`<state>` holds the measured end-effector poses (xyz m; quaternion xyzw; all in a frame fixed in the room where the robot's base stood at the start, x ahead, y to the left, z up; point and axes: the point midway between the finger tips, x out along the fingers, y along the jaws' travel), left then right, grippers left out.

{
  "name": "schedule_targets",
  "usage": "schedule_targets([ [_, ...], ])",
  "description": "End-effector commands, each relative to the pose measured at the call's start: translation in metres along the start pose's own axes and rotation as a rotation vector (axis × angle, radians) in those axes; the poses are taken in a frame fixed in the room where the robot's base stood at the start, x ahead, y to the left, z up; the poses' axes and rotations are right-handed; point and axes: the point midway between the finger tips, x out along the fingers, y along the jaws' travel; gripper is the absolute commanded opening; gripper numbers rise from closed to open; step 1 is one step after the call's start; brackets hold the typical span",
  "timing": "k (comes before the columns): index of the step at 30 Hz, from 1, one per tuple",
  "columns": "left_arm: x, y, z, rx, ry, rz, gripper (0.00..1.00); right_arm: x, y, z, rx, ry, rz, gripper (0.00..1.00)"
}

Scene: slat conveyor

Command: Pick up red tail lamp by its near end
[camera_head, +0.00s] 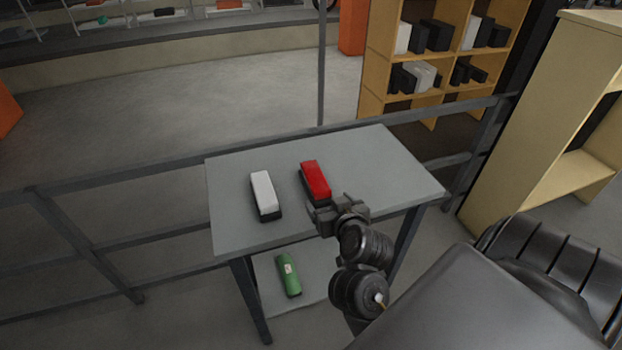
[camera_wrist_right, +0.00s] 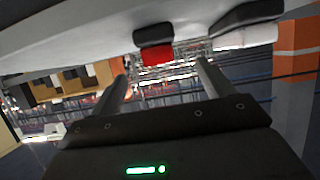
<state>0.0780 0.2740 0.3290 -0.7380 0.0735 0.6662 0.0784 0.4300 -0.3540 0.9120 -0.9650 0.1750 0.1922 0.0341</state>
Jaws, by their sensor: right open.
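The red tail lamp (camera_head: 315,178) lies on the grey table, a long red lens on a black base. Its near end is close to my right gripper (camera_head: 325,208) in the head view, and the gripper partly hides that end. In the right wrist view the red tail lamp (camera_wrist_right: 157,52) appears near the top, beyond the fingertips. My right gripper (camera_wrist_right: 160,72) is open there, with nothing between its fingers. I cannot tell whether the fingers touch the lamp. My left gripper is not in view.
A white lamp (camera_head: 263,192) with a black base lies left of the red one on the table (camera_head: 385,165). A green cylinder (camera_head: 288,275) lies on the lower shelf. A grey rail (camera_head: 130,178) runs behind the table. The table's right side is clear.

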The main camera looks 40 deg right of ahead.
Motion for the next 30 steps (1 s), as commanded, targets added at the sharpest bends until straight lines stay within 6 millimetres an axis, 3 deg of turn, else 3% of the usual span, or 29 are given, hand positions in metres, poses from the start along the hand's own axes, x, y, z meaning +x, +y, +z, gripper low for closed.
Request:
schedule_targets([
  [8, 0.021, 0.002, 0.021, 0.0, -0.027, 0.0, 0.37, 0.043, -0.001, 0.003, -0.004, 0.001, -0.001, 0.8],
  [18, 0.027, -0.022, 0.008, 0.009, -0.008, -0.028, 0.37, 0.058, 0.002, 0.002, 0.001, 0.0, 0.002, 0.8],
  [24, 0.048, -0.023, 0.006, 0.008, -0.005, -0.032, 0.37, 0.088, 0.006, 0.006, -0.002, 0.002, 0.005, 0.8],
  [30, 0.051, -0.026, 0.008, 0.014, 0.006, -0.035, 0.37, 0.106, 0.005, 0.004, 0.001, 0.0, 0.003, 0.8],
])
